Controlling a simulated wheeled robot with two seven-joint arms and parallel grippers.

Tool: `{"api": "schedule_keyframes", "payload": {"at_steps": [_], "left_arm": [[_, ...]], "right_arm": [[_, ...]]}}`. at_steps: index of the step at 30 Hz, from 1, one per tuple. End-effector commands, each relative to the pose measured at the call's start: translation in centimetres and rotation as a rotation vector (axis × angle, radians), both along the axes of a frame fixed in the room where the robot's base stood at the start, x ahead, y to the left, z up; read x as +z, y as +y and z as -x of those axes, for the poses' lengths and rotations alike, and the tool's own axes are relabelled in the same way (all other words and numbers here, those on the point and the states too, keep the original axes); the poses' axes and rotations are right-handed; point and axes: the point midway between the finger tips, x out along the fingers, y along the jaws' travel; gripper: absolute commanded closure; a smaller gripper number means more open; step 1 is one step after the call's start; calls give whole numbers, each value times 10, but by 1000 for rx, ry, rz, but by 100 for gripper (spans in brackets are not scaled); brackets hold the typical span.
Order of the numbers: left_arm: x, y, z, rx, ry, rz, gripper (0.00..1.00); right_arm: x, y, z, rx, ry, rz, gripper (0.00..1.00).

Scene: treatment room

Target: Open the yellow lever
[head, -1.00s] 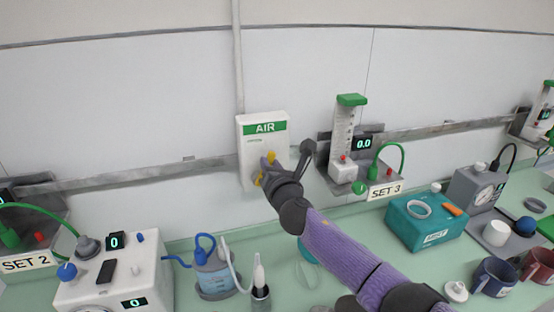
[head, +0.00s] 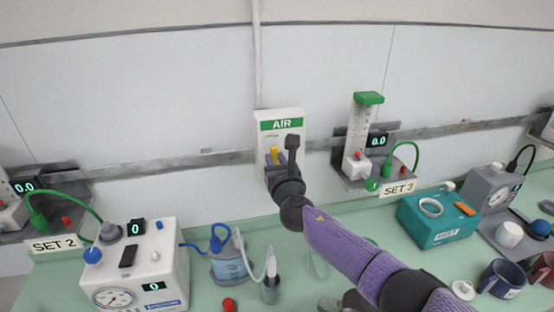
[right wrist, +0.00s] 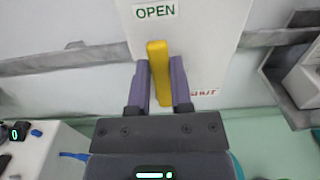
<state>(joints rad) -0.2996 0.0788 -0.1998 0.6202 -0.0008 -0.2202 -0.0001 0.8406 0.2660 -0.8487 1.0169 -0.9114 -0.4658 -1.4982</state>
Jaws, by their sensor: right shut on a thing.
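The yellow lever (head: 274,154) is on the front of the white AIR box (head: 293,115) on the wall. In the right wrist view the lever (right wrist: 158,62) points up toward a green OPEN label (right wrist: 155,11). My right gripper (head: 281,158) is at the box front. In the right wrist view its two purple fingers (right wrist: 160,88) are shut on the lever, one on each side. In the head view the gripper hides the lower part of the lever. My left gripper is in neither view.
A grey wall rail (head: 215,163) runs behind the box. To the right is the SET 3 flowmeter (head: 366,135) on its shelf. Below, the green counter (head: 208,297) holds a white gauge unit (head: 150,270), a blue-liquid bottle (head: 229,262) and a teal box (head: 437,222).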

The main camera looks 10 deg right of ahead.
Motion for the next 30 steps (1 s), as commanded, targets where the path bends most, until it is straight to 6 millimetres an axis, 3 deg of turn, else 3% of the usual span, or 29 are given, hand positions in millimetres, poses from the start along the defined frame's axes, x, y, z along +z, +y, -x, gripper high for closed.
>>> {"api": "schedule_keyframes", "payload": {"at_steps": [8, 9, 13, 23, 26, 30], "left_arm": [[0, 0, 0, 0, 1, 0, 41], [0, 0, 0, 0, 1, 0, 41], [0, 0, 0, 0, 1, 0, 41], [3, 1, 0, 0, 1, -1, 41], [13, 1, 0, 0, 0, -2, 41], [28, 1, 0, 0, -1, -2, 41]], "right_arm": [[-1, 0, 0, 1, 1, 3, 100], [-1, 0, 0, 1, 1, 3, 65], [-1, 0, 0, 1, 1, 2, 38], [1, 0, 3, 0, 0, 1, 38], [3, -1, 17, 1, 1, 2, 38], [3, -2, 49, 3, 3, 1, 38]]}}
